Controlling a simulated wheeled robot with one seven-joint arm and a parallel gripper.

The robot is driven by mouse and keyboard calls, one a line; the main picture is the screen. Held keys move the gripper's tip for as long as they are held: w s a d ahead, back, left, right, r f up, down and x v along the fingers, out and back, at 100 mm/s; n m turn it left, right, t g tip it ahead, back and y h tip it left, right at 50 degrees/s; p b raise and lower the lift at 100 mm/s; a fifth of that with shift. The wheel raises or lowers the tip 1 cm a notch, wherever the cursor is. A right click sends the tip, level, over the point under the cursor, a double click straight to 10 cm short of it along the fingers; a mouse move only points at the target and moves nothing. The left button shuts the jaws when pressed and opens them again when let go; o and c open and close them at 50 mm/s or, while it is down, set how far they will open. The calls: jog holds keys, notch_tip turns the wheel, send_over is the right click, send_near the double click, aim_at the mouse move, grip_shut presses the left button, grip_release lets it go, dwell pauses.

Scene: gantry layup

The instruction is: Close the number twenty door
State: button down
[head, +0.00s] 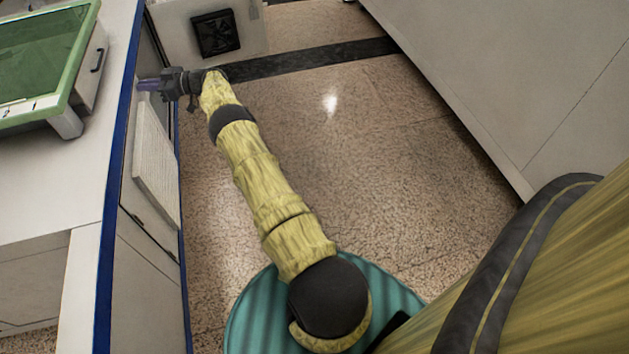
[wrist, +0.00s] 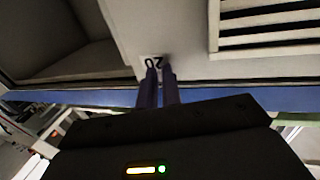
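My gripper (head: 149,85) reaches to the side of the white cabinet at the left of the head view. In the wrist view its two dark purple fingers (wrist: 159,75) lie close together, with nothing seen between them. Their tips are at a pale panel (wrist: 190,48) with a black number 20 label (wrist: 153,63), shown upside down. The fingers partly cover the label, and I cannot tell whether they touch the panel. A dark recess (wrist: 62,45) shows left of the panel. I cannot tell how far the number twenty door stands open.
A louvred panel (head: 155,160) is on the cabinet side and shows in the wrist view (wrist: 265,22). Blue edging (head: 115,150) runs along the cabinet. A green-framed box (head: 42,60) stands on top. Speckled floor (head: 380,150) is clear; a large pale unit (head: 510,80) stands right.

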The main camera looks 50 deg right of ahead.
jog(key=s+d+p, duration=0.4)
jog(key=s+d, duration=0.3)
jog(key=d, duration=0.5)
jog(key=shift+d, duration=0.15)
jog(key=shift+w, duration=0.15)
